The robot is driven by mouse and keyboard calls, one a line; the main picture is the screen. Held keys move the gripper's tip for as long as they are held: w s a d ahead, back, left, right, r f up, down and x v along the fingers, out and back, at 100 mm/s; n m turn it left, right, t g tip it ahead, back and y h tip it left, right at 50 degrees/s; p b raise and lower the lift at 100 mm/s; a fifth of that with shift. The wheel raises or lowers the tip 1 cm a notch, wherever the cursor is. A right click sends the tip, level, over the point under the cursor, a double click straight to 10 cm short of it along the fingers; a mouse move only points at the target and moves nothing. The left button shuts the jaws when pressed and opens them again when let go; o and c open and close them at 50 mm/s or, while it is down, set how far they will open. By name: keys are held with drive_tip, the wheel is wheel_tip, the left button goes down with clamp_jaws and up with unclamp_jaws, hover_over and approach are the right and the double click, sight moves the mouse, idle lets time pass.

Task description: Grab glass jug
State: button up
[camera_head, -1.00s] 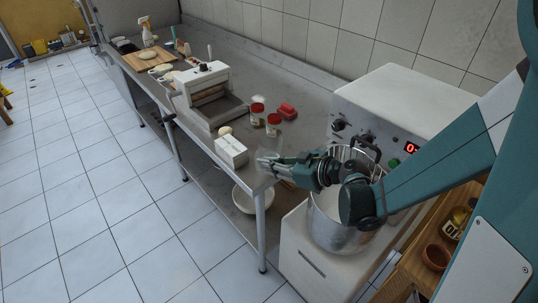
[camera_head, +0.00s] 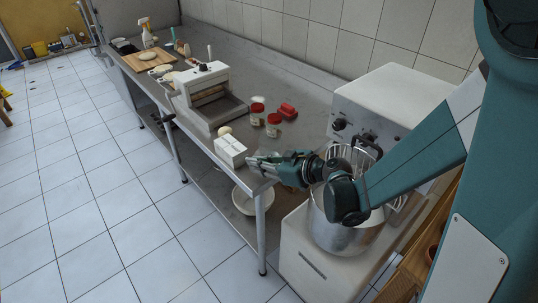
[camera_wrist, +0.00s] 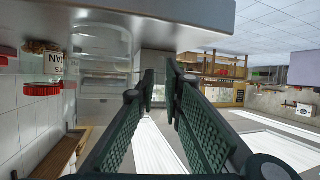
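A clear glass vessel, which looks like the glass jug (camera_wrist: 100,58), shows in the wrist view left of my fingertips, below the grey surface in the picture. I cannot make out its handle. In the head view the jug is not clear; my gripper is in that area. My gripper (camera_head: 257,165) is at the near corner of the steel table, just right of a white box (camera_head: 230,152). In the wrist view its two green-padded fingers (camera_wrist: 161,78) stand apart with a narrow gap and nothing between them. The glass is beside them, not between them.
Two red-lidded jars (camera_head: 257,115) and a red object (camera_head: 288,111) stand behind my gripper. A dough sheeter (camera_head: 207,92) is further left. A mixer (camera_head: 385,105) with its steel bowl (camera_head: 340,233) is under my arm. A pale bowl (camera_head: 247,200) sits below the table.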

clamp_jaws()
drive_tip(key=shift+r, duration=0.35)
idle(0.4)
drive_tip(key=shift+r+p, duration=1.5)
drive_tip(key=shift+r, duration=3.05)
drive_tip(key=shift+r, duration=0.1)
